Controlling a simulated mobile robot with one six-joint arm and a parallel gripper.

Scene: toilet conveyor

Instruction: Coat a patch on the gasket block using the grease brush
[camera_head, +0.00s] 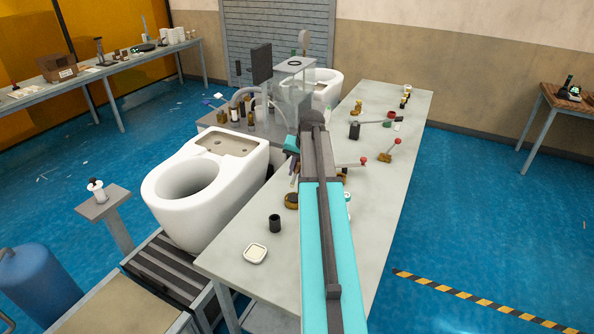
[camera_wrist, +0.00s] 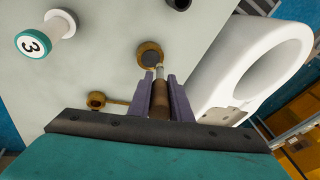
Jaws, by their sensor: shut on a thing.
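My gripper (camera_wrist: 160,80) has purple fingers shut on the brown handle of the grease brush (camera_wrist: 160,98). The brush's pale ferrule points at a round brass-coloured pot (camera_wrist: 141,60) with a dark middle, and its tip overlaps the pot's near edge. I cannot tell whether it touches. In the head view, my gripper (camera_head: 293,163) hangs over the left side of the long table, with the brass pot (camera_head: 290,201) just below and partly behind my arm. I cannot pick out the gasket block with certainty; part of the table is hidden by my arm.
A white toilet (camera_head: 205,190) stands close on the left. Red-knobbed levers (camera_head: 391,150) lie farther back.

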